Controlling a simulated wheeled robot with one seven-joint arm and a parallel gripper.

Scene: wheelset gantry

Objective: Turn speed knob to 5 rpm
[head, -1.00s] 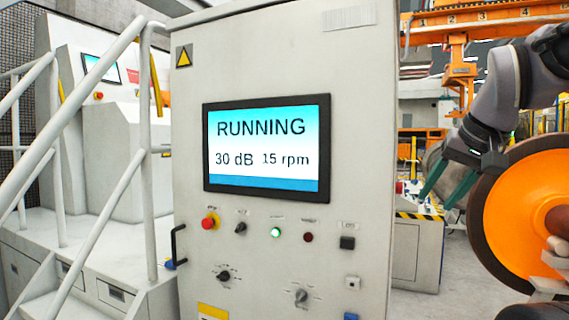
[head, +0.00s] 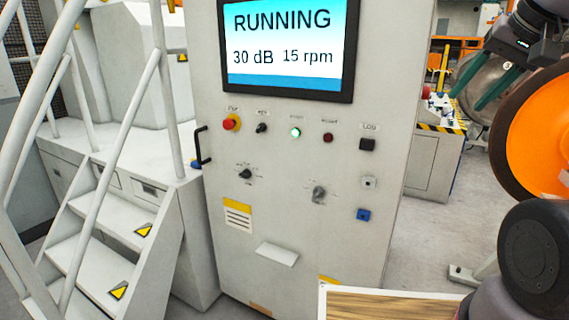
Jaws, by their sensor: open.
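The light grey control cabinet (head: 225,55) stands in front of me. Its screen (head: 285,48) reads RUNNING, 30 dB and 15 rpm. Two dark rotary knobs sit low on the panel: a left knob (head: 245,174) and a right knob (head: 319,193), each with small marks around it. Their labels are too small to read, so I cannot tell which is the speed knob. My gripper (head: 465,102) is at the upper right, its two green fingers apart and empty. It is right of the cabinet, clear of both knobs.
The panel also has a red stop button (head: 231,122), a small switch (head: 262,128), a lit green button (head: 295,132), a dark red button (head: 328,137) and a black one (head: 367,144). Railed steps (head: 100,235) stand left. A large orange wheel (head: 540,130) is right. Floor between is clear.

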